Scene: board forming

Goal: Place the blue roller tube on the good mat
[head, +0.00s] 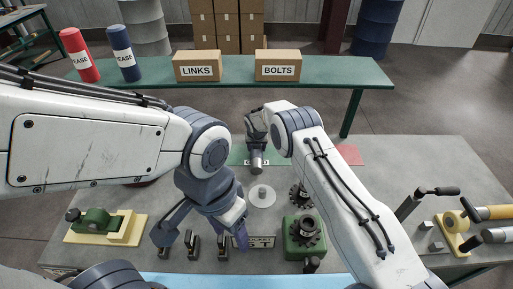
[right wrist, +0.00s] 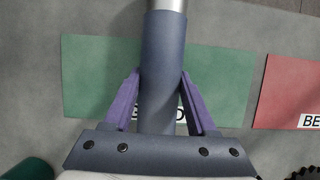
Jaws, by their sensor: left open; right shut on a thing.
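The blue roller tube (right wrist: 163,70), slate blue with a bare silver end, is between the purple fingers of my right gripper (right wrist: 160,98), which is shut on it. In the right wrist view it crosses over the green good mat (right wrist: 95,85) and hides part of its label. I cannot tell whether it touches the mat. In the head view the right gripper (head: 256,143) is over the green mat (head: 236,155) at the table's far side. My left gripper (head: 203,238) is open and empty, low over the near left part of the table.
A red mat (head: 349,154) lies right of the green one. A pale disc (head: 262,196), a green machine with dark gears (head: 304,248) and a yellow-based tool (head: 125,230) stand nearer. A green bench (head: 350,78) holds boxes behind.

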